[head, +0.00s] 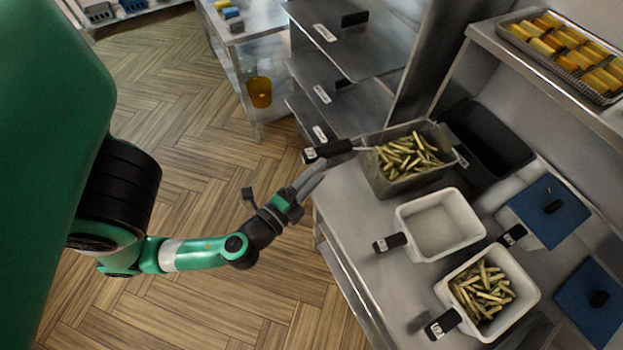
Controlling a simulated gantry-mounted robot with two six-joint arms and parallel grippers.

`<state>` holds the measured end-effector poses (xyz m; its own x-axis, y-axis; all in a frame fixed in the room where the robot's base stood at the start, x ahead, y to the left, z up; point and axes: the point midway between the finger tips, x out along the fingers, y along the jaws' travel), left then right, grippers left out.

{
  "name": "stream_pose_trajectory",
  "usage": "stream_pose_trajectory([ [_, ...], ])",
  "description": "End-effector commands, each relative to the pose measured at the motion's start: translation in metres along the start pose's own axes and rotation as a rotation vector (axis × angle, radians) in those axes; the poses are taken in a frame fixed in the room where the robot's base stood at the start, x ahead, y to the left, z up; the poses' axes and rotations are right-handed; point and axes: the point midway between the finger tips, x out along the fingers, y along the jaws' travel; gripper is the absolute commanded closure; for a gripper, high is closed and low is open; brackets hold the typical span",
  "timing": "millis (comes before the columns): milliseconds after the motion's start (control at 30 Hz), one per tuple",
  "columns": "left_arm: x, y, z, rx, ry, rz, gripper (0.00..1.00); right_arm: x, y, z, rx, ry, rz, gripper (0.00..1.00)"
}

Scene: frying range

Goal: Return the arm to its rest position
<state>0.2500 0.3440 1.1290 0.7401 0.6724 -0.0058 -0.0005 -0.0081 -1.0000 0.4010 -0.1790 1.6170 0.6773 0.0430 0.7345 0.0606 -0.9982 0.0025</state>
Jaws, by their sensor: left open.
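My left arm comes in from the left, green and black, and stretches over the wooden floor. Its gripper (283,181) is open and empty, just left of the counter's edge. One of its fingers is near the black handle (327,151) of the metal fry basket (374,178), but I cannot tell whether they touch. The basket holds fries and sits at the counter's far end. My right gripper is not in view.
On the counter (345,215) stand an empty white container (407,222) and a white container with fries (527,290). Blue lids (540,225) lie at the right. A tray of yellow pieces (565,55) sits on the shelf. Floor left of the counter is clear.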

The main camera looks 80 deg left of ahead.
Motion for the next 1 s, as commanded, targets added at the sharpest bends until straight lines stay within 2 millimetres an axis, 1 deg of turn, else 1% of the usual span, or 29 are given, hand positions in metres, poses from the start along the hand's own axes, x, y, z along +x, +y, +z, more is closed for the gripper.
stream_pose_trajectory([
  [100, -0.01, -0.002, -0.001, -0.001, 0.006, -0.002, 0.35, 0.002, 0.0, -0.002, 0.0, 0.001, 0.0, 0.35],
  [233, -0.015, -0.003, 0.001, -0.002, 0.002, -0.007, 0.35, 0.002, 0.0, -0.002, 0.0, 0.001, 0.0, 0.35],
  [667, -0.015, -0.003, 0.002, -0.003, -0.003, -0.008, 0.35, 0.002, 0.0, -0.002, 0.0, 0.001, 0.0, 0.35],
  [733, -0.011, -0.008, -0.001, -0.021, -0.01, -0.021, 0.35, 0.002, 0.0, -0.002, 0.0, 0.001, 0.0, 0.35],
  [767, -0.008, -0.012, -0.004, -0.038, -0.013, -0.033, 0.35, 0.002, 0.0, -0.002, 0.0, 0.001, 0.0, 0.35],
  [867, 0.011, -0.041, -0.023, -0.138, -0.031, -0.107, 0.35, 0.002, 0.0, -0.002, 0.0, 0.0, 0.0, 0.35],
  [900, 0.021, -0.059, -0.032, -0.199, -0.039, -0.148, 0.35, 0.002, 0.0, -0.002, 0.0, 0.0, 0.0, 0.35],
  [967, 0.038, -0.087, -0.049, -0.325, -0.041, -0.196, 0.35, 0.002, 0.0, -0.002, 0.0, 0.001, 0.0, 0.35],
  [1000, 0.051, -0.108, -0.061, -0.422, -0.033, -0.221, 0.35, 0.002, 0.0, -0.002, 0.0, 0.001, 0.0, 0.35],
])
